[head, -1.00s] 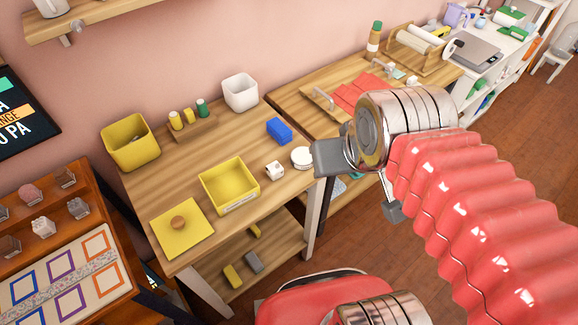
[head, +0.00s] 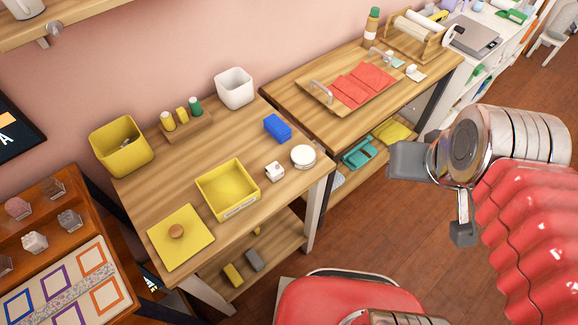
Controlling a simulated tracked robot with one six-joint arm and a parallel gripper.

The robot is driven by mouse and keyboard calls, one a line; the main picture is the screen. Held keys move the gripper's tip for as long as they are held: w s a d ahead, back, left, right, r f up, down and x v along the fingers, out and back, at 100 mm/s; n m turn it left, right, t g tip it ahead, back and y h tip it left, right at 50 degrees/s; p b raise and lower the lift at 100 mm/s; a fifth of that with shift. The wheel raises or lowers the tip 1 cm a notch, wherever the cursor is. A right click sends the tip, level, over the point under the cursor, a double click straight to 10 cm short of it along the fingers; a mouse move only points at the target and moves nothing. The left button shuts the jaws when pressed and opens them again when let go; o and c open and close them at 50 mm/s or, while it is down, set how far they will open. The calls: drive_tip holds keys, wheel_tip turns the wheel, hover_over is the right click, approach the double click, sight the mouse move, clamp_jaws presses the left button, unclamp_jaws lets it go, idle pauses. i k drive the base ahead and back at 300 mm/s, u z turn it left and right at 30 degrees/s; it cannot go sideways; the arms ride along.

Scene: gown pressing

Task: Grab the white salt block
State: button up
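Two small white things could be the white salt block, and I cannot tell for sure which it is. One is a pale, rough white block (head: 34,242) among rock-like pieces on the brown rack at the left. The other is a small white cube (head: 274,171) with a dark mark, on the wooden table beside the yellow open box. My gripper (head: 436,198) is at the right, far from both. Its two grey fingers stand wide apart with nothing between them.
The wooden table (head: 150,187) bears a yellow box (head: 227,188), yellow lid (head: 181,237), blue block (head: 277,128), round white dish (head: 303,156) and white bin (head: 234,88). A second table with a red-cloth tray stands behind. Open floor lies at the right.

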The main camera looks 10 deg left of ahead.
sight(273, 171)
drive_tip(key=z, duration=0.1)
drive_tip(key=k, duration=1.5)
drive_tip(key=u, duration=1.45)
drive_tip(key=i, duration=1)
drive_tip(key=u, duration=0.05)
